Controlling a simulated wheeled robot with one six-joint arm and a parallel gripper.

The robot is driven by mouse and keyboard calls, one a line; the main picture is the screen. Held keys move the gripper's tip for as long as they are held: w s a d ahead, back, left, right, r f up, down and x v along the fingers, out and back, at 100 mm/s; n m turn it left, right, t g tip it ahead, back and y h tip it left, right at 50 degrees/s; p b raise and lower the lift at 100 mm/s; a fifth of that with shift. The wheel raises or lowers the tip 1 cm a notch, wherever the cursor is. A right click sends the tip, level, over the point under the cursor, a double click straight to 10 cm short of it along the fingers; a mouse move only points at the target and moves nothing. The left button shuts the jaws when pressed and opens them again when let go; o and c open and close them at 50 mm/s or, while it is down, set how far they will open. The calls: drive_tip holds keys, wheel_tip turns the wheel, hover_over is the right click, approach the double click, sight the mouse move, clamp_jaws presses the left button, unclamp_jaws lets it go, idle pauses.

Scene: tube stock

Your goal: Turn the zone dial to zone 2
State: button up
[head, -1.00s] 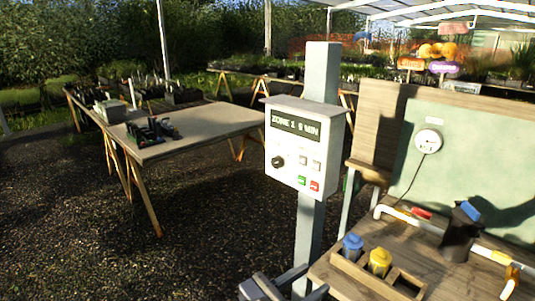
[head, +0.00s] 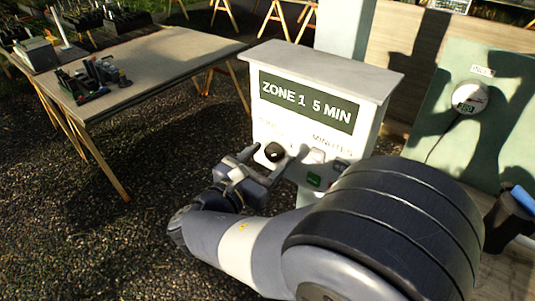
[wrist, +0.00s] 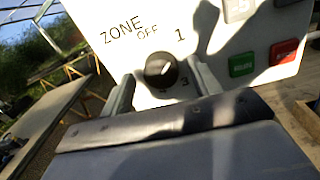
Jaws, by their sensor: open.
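The zone dial (head: 274,152) is a round black knob on the front of a white control box (head: 392,88). The box's display (head: 307,101) reads ZONE 1 5 MIN. In the wrist view the dial (wrist: 161,70) has a pale pointer line leaning up and right, towards the 1. OFF and 1 are printed above it; the marks below are partly hidden. My gripper (head: 272,164) is open at the box front, with one finger on each side of the dial. In the wrist view the fingers of my gripper (wrist: 166,86) show gaps to the dial.
Green (wrist: 242,66) and red (wrist: 284,50) buttons sit right of the dial, with grey buttons above. A table (head: 150,65) with trays stands at left. A bench with a dark jug (head: 508,222) and a pale green board (head: 480,130) is at right.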

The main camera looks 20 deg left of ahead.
drive_tip(key=shift+w+d, duration=0.1)
drive_tip(key=shift+w, duration=0.1)
drive_tip(key=shift+c, duration=0.6)
drive_tip(key=c, duration=0.9)
drive_tip(key=shift+o, duration=0.2)
drive_tip(key=shift+f, duration=0.1)
